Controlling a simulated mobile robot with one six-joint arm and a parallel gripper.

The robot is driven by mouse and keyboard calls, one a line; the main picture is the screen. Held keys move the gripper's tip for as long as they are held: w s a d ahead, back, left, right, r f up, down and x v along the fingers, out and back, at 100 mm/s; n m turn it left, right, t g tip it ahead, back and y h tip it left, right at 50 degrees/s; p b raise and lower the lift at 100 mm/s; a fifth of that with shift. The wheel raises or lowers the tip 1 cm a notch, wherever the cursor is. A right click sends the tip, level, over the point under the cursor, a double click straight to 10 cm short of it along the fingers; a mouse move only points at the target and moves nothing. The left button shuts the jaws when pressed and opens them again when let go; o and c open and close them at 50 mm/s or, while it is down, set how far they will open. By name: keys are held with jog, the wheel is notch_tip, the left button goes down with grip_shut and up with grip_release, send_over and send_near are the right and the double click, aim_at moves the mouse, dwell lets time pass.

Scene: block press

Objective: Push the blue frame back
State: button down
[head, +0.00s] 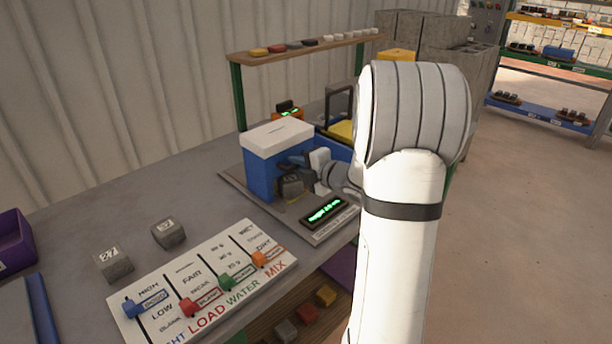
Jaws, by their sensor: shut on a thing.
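The blue frame (261,182) stands upright on a grey base plate on the bench, with a white lid-like top (278,138) over it. Blue also shows to the right, behind my gripper. My gripper (296,176) is at the front right of the blue frame, in its opening, and appears shut on a grey block (291,187) with a dark mark. The fingers are small and partly hidden by the wrist, so contact with the frame is unclear. A green-lit display (324,211) sits on the base plate in front.
Two loose grey blocks (113,264) (168,234) lie on the bench at left. A white slider panel (200,285) with coloured knobs lies in front. A raised wooden shelf (300,46) with small pieces stands behind. Purple (14,240) and blue trays sit at far left.

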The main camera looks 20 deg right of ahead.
aim_at(288, 153)
jog(key=r+x, duration=0.1)
jog(key=x, duration=0.3)
jog(key=b+x, duration=0.1)
jog(key=x, duration=0.3)
jog(key=r+b+x, duration=0.1)
jog(key=x, duration=0.3)
jog(key=shift+w+r, duration=0.2)
jog(key=shift+w, duration=0.3)
jog(key=shift+r, duration=0.15)
jog(key=shift+a, duration=0.1)
jog(key=c, duration=1.8)
grip_release()
jog(key=shift+w, duration=0.15)
jog(key=v, duration=0.8)
jog(key=shift+b, duration=0.3)
